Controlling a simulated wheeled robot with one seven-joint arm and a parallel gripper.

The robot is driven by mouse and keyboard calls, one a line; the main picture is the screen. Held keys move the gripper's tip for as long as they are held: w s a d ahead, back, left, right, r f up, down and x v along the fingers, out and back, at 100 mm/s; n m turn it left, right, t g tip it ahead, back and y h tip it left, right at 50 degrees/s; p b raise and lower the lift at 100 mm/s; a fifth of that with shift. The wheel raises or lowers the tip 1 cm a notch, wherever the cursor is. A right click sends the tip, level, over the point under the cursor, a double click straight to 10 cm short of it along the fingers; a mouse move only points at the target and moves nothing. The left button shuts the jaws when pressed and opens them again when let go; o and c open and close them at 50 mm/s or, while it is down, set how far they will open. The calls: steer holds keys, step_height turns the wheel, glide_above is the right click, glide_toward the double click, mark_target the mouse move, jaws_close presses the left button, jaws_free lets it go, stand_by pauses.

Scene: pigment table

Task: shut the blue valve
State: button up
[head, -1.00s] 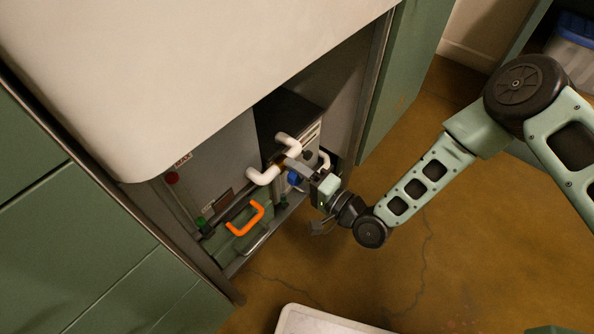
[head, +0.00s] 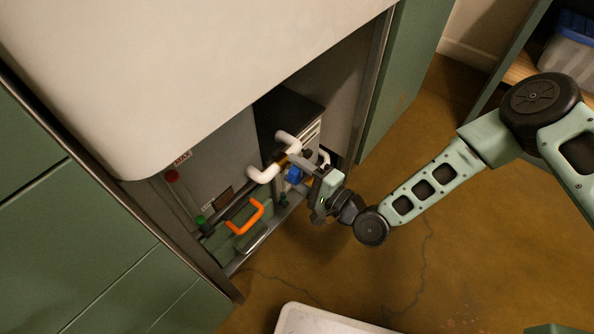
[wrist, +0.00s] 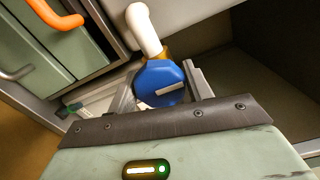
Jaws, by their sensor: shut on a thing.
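The blue valve (wrist: 158,84) is a blue faceted knob with a white mark on its face, on a white pipe with a brass-coloured fitting. In the wrist view it sits between the two grey fingers of my gripper (wrist: 161,90), which are shut on its sides. In the head view the blue valve (head: 294,175) shows as a small blue patch beside my gripper (head: 301,172), partly hidden by the fingers. Its inner workings are hidden, so I cannot tell how far it is turned.
The valve is inside an open cabinet under a white counter (head: 180,70). An orange handle (head: 245,220) is at its left, with a green cap (head: 201,220) and a red knob (head: 172,176) farther left. A white tray (head: 315,322) lies on the clear brown floor.

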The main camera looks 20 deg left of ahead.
steer(key=shift+s, duration=0.1)
steer(key=o, duration=0.9)
steer(key=shift+o, duration=0.2)
steer(key=shift+d, duration=0.1)
steer(key=p+v, duration=0.5)
steer(key=v, duration=1.2)
steer(key=shift+d, duration=0.15)
